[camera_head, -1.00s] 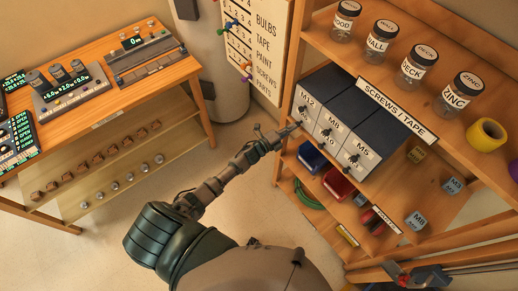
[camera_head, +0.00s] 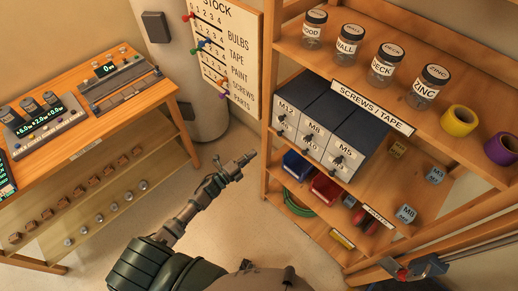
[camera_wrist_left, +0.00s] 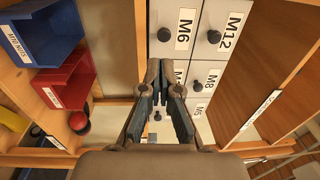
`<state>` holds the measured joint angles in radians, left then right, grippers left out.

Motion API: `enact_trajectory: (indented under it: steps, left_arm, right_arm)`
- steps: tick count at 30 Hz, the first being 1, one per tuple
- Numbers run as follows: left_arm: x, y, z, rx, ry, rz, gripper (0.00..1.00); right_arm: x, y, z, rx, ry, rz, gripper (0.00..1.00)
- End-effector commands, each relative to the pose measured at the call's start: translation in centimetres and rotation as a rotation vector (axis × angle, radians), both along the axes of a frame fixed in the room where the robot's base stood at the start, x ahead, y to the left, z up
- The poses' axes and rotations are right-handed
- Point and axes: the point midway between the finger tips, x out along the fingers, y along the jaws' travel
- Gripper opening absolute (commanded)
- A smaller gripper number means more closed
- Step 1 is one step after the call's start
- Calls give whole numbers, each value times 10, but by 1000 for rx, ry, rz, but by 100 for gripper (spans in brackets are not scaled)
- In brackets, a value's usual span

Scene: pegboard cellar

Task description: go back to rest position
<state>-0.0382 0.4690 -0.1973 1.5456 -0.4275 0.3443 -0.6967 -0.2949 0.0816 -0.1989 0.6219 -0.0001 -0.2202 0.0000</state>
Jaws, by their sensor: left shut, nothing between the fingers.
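My left gripper (camera_head: 249,156) is shut and empty. Its arm comes up from the bottom of the head view, and the fingertips point up and right over the floor, just left of the shelf unit, apart from it in that picture. In the left wrist view the two fingers (camera_wrist_left: 163,78) stand in front of the drawer fronts and nothing is held between them. The grey drawer cabinet (camera_head: 342,118), with M8 and M5 labels, stands on the shelf right of the gripper. Its drawers look shut.
The wooden shelf unit (camera_head: 270,95) holds labelled jars, tape rolls and a blue bin (camera_head: 298,164) and red bin (camera_head: 326,187). A workbench (camera_head: 88,126) with instruments stands at left. Behind hangs a stock board (camera_head: 228,50). Open floor (camera_head: 225,215) lies between bench and shelves.

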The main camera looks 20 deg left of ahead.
Motion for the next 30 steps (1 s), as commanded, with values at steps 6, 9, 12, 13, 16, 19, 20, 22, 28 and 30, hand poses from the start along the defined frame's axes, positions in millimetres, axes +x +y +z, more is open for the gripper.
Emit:
enact_trajectory:
  steps: [6, 9, 12, 13, 16, 19, 20, 22, 28, 30]
  left_arm:
    - [-16, 5, -1, 1, 0, -1, 0]
    - [-16, 6, -1, 0, 0, -1, 0]
    - [-16, 7, -1, -1, 0, -1, 0]
    - [-16, 8, -2, -3, 4, 1, 0]
    - [-18, 12, -20, -32, 52, 26, 0]
    - [-27, 23, -68, -110, 182, 93, 0]
    - [-32, 27, -87, -142, 234, 121, 0]
    - [-50, 36, -140, -228, 375, 202, 0]
    - [-138, 47, -284, -469, 771, 466, 0]
    - [-180, 45, -327, -541, 899, 564, 0]
  right_arm:
    - [2, 11, -2, 12, -4, -3, 40]
    - [-4, 9, -2, 11, 4, -2, 40]
    - [-8, 5, -2, 6, 10, -1, 40]
    - [-8, 4, -2, 5, 11, -1, 40]
    - [-8, 1, -2, 1, 10, 0, 40]
    - [-8, -1, -2, -1, 10, 1, 40]
    - [-8, -1, -2, -1, 10, 1, 40]
    - [-8, -1, -2, -1, 10, 2, 40]
    - [-7, -1, -2, -1, 9, 2, 40]
    - [-6, -1, -2, -1, 8, 2, 40]
